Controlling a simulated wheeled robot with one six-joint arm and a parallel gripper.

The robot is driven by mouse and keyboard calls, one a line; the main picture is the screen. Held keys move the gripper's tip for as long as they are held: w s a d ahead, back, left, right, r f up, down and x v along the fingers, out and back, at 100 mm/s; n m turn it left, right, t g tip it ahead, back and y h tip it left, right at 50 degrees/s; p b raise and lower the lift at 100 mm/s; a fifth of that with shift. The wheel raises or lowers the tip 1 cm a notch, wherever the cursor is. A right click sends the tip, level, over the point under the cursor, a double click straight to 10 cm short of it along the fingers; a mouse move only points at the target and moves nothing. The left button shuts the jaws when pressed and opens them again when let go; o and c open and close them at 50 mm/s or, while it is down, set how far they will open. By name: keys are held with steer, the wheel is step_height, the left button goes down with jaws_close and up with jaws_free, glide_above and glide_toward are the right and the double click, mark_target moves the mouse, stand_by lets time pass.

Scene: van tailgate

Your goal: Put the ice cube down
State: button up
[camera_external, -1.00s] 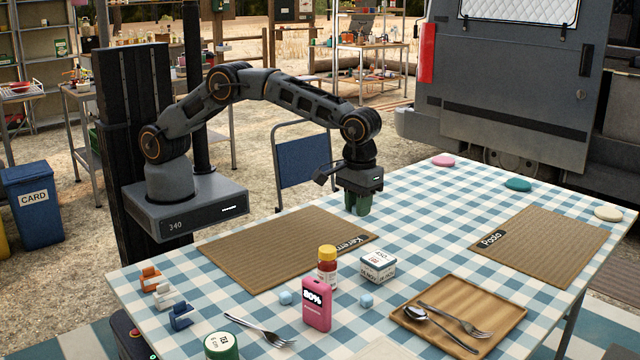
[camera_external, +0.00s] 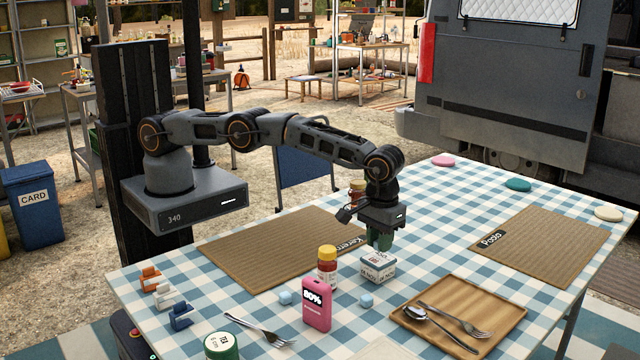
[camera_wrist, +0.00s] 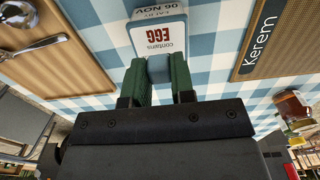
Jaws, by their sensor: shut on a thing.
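My gripper (camera_external: 381,242) has green fingers and points down over the white label box. In the wrist view my gripper (camera_wrist: 160,72) is shut on a pale blue ice cube (camera_wrist: 159,68), held between the fingertips. The fingers hide the held cube in the external view. The white box (camera_external: 378,271) stands just under the fingertips; in the wrist view its top reads "contains EGG" (camera_wrist: 158,35). Whether the cube touches the box, I cannot tell. Two other pale blue cubes lie on the cloth, one left (camera_external: 285,298) and one right (camera_external: 366,300) of the pink device.
A pink device (camera_external: 316,308) and a yellow-capped bottle (camera_external: 327,268) stand close to the box. A wooden tray (camera_external: 507,311) with cutlery lies to the right. The Kerem mat (camera_external: 270,250) lies left, the Paolo mat (camera_external: 560,246) right.

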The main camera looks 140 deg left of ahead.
steer(key=shift+f, duration=0.95)
steer(key=shift+f, duration=0.2)
steer(key=o, duration=0.9)
steer(key=shift+r, duration=0.1)
step_height(320, 180, up, 11)
steer(key=p, duration=0.2)
steer(key=shift+p, duration=0.4)
steer(key=shift+r+p, duration=0.6)
steer(key=shift+r, duration=0.15)
